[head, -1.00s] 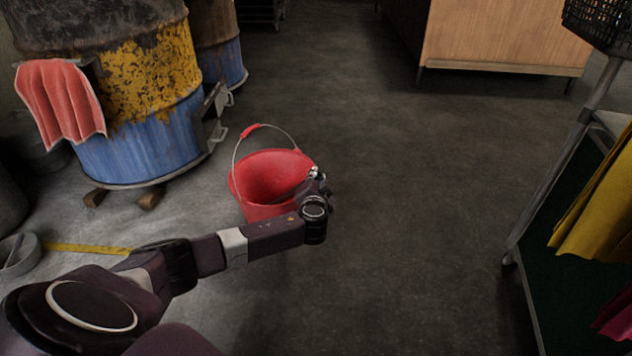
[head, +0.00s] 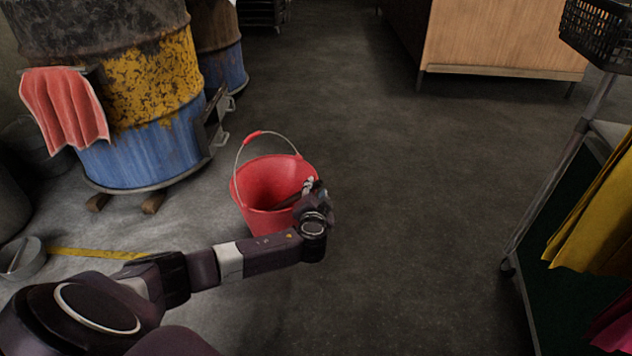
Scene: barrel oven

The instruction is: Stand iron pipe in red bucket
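The red bucket (head: 262,178) stands upright on the floor in the middle of the head view, its wire handle with a red grip raised above the rim. My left gripper (head: 310,187) is at the bucket's right rim, with its wrist just outside the wall. A dark bar, which looks like the iron pipe (head: 287,202), slants inside the bucket from the gripper down toward the left. Its lower end is hard to make out. The fingers are small and partly hidden, so I cannot tell whether they are closed on it. My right gripper is out of view.
A rusty blue and yellow barrel (head: 150,150) with a red cloth (head: 65,108) stands at left. A metal rack (head: 555,190) with a yellow cloth (head: 592,225) is at right. A wooden cabinet (head: 505,40) is at the back. The floor right of the bucket is clear.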

